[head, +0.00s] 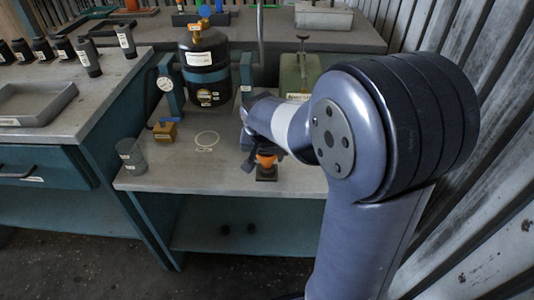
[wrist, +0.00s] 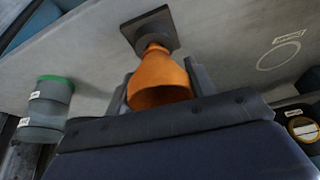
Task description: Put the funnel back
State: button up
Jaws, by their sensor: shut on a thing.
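The orange funnel (head: 266,160) is at the front right of the middle bench, over a small dark square stand (head: 266,174). In the wrist view the funnel (wrist: 158,72) has its wide mouth toward me and its narrow end at the dark stand (wrist: 150,30). Whether the narrow end is seated in the stand or just above it I cannot tell. My gripper (wrist: 160,85) is shut on the funnel, one finger on each side. In the head view my gripper (head: 262,153) is partly hidden by my wrist.
A circle outline (head: 206,138) marks bare bench to the left. A clear beaker (head: 131,155) and a brass block (head: 165,131) stand at the left edge. Behind are a dark tank (head: 204,75) with a gauge (head: 165,84) and a green can (head: 298,75). A plank wall closes the right.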

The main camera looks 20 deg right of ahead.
jog(key=shift+f, duration=0.15)
jog(key=shift+f+b, duration=0.35)
jog(key=shift+b, duration=0.1)
jog(key=shift+f, duration=0.1)
dwell(0.4)
dwell(0.4)
jog(key=o, duration=0.8)
jog(key=shift+o, duration=0.6)
jog(key=o, duration=0.4)
